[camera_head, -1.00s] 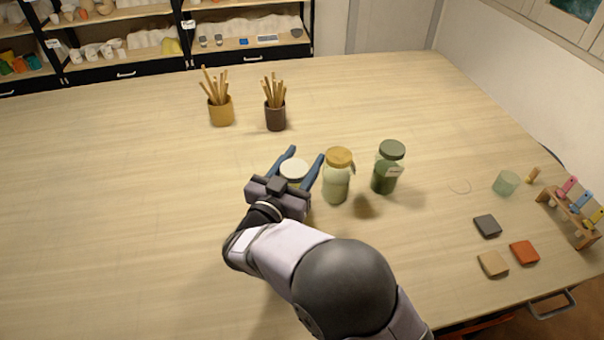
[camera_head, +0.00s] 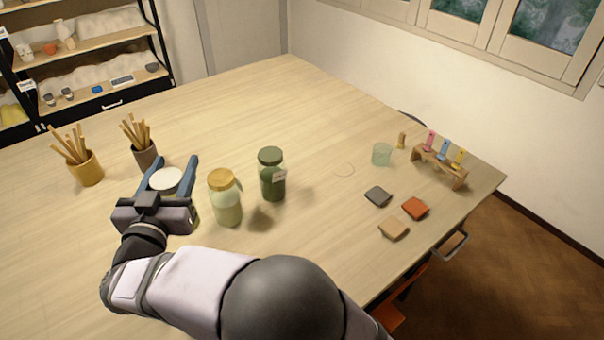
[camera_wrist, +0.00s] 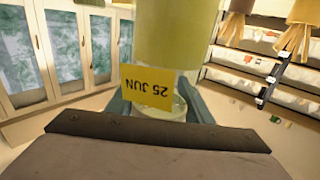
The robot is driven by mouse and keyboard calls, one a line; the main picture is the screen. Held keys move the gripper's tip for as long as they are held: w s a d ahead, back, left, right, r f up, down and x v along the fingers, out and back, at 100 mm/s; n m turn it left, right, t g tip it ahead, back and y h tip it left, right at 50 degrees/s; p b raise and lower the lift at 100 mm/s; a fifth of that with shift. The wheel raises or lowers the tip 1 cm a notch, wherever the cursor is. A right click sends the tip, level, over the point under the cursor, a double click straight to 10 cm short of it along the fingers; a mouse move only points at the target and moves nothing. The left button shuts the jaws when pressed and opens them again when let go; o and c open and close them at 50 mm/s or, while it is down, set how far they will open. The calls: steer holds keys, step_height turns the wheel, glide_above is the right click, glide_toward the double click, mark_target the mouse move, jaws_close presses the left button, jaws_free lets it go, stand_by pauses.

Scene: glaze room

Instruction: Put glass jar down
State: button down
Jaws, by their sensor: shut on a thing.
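My gripper (camera_head: 171,169) is shut on a glass jar with a white lid (camera_head: 166,180), left of the two other jars. In the wrist view the held jar (camera_wrist: 178,35) fills the upper middle, upside down, with yellow-green contents and a yellow label (camera_wrist: 146,86) reading "25 JUN". My gripper hides most of its body in the head view, and I cannot tell whether its base touches the table. A pale green jar with a yellow-tan lid (camera_head: 227,205) stands close to its right. A dark green jar (camera_head: 271,178) stands beyond that one.
An ochre cup (camera_head: 87,169) and a brown cup (camera_head: 146,155), both holding wooden sticks, stand behind my gripper to the left. A pale green tumbler (camera_head: 381,155), several tiles and a small wooden rack (camera_head: 439,169) are at the right. The table (camera_head: 270,105) is clear behind the jars.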

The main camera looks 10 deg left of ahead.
steer(key=w+d+r+n+y+b, duration=0.1)
steer(key=w+r, duration=0.2)
steer(key=w, duration=0.2)
steer(key=w+d+r+y, duration=0.1)
steer(key=w+r, duration=0.2)
steer(key=w, duration=0.3)
steer(key=w+d+n+g+y+b, duration=0.1)
steer(key=w+d, duration=0.4)
steer(key=w, duration=0.3)
steer(key=w+d+y+b, duration=0.1)
steer(key=w+d, duration=0.4)
steer(key=w, duration=0.2)
steer(key=w+d+f+h+b, duration=0.1)
steer(key=w+d, duration=0.2)
steer(key=d, duration=0.3)
steer(key=w+d+f, duration=0.2)
steer(key=w+d, duration=0.2)
steer(key=d, duration=0.1)
step_height(320, 180, down, 15)
steer(key=p, duration=0.2)
steer(key=shift+s+d+r+p, duration=0.15)
steer(key=shift+s+d+p, duration=0.05)
steer(key=shift+p, duration=0.1)
steer(key=shift+f, duration=0.2)
